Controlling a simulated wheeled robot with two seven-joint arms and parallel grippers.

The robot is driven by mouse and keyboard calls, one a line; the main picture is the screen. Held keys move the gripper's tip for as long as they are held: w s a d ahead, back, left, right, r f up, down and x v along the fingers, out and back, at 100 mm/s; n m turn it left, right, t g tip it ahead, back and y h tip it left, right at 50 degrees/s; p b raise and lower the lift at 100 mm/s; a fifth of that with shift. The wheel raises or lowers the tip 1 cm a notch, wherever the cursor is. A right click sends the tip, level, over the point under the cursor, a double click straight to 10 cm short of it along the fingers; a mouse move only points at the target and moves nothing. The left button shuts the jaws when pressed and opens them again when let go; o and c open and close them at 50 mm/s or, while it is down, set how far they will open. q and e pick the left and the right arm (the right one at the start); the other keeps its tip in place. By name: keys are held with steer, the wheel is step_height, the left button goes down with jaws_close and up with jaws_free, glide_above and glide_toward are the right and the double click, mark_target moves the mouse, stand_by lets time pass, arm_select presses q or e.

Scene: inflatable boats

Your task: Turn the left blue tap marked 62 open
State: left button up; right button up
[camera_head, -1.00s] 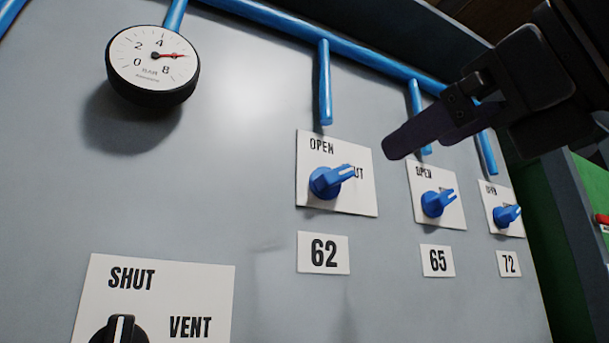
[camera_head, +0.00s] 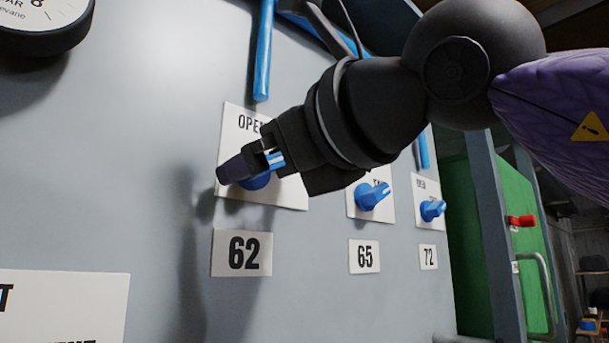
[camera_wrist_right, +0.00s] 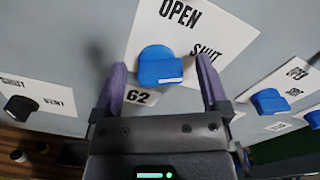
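The blue tap marked 62 (camera_head: 258,181) sits on a white plate (camera_head: 290,190) reading OPEN and, in the right wrist view, SHUT. Its handle points right in the head view, towards the SHUT side. The tap (camera_wrist_right: 160,66) also shows in the right wrist view. My right gripper (camera_head: 247,168) is at this tap and hides part of it in the head view. In the right wrist view its purple fingers stand open, one on each side of the tap, with gaps visible. The label 62 (camera_head: 242,253) is below the plate. My left gripper is out of view.
Blue taps marked 65 (camera_head: 372,195) and 72 (camera_head: 432,210) are to the right. A blue pipe (camera_head: 263,55) runs above tap 62. A gauge (camera_head: 45,25) is at upper left. A black SHUT/VENT knob (camera_wrist_right: 20,107) shows in the right wrist view.

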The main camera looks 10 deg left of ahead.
steer(key=shift+w+a, duration=0.1)
steer(key=shift+a, duration=0.05)
steer(key=c, duration=1.2)
steer(key=shift+n, duration=0.3)
steer(key=n, duration=0.3)
steer(key=n+p, duration=0.1)
steer(key=n, duration=0.3)
steer(key=n+p, duration=0.1)
steer(key=n, duration=0.3)
steer(key=shift+s+a, duration=0.1)
steer(key=shift+s, duration=0.15)
steer(key=shift+n, duration=0.3)
steer(key=o, duration=1.3)
steer(key=shift+c, duration=0.2)
